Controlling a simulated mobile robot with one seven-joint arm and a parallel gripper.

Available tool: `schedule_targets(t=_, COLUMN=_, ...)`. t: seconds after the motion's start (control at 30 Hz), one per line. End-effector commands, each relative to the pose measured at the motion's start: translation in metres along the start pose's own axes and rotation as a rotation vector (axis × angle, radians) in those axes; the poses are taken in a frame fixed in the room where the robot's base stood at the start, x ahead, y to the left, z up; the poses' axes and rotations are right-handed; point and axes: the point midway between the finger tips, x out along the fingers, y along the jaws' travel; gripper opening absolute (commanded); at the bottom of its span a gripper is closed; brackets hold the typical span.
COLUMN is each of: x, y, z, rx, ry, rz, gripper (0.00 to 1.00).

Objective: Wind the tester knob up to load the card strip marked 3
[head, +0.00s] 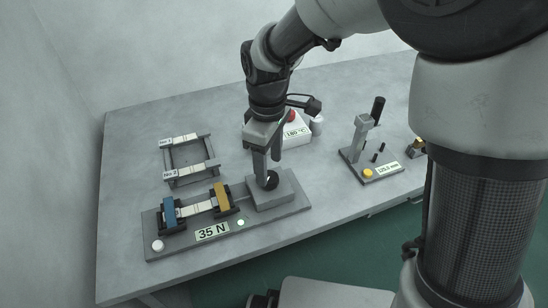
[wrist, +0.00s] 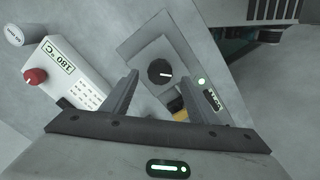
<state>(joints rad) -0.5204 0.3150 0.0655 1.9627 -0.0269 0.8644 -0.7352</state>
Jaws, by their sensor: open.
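The tester (head: 228,232) is a grey plate with a readout of 35 N (head: 212,232). A pale card strip (head: 197,208) spans its blue clamp (head: 169,213) and yellow clamp (head: 222,198); no number on it is readable. The black tester knob (head: 271,180) sits on the grey block at the right end. In the wrist view the knob (wrist: 160,72), with a white pointer line, lies between my open fingers. My gripper (head: 266,170) points down at the knob, its fingers partly covering it. Whether the fingers touch the knob cannot be told.
A rack (head: 188,177) behind the tester holds strips marked No 1 and No 2. A white box (head: 294,133) reading 180 °C with a red knob stands behind my gripper. A gauge stand (head: 370,170) is to the right. Bare table lies at the left.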

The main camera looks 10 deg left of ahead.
Motion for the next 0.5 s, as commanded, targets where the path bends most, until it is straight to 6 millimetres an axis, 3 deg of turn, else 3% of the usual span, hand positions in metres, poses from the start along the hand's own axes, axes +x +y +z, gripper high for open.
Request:
schedule_targets(t=0.03, x=0.012, y=-0.001, z=0.001, rx=0.0, ry=-0.003, rz=-0.003, gripper=0.54)
schedule_targets(t=0.2, x=0.032, y=0.0, z=0.0, rx=0.001, ry=-0.001, rz=-0.001, gripper=0.54)
schedule_targets(t=0.5, x=0.04, y=0.0, z=0.0, rx=0.001, ry=0.0, rz=0.0, gripper=0.54)
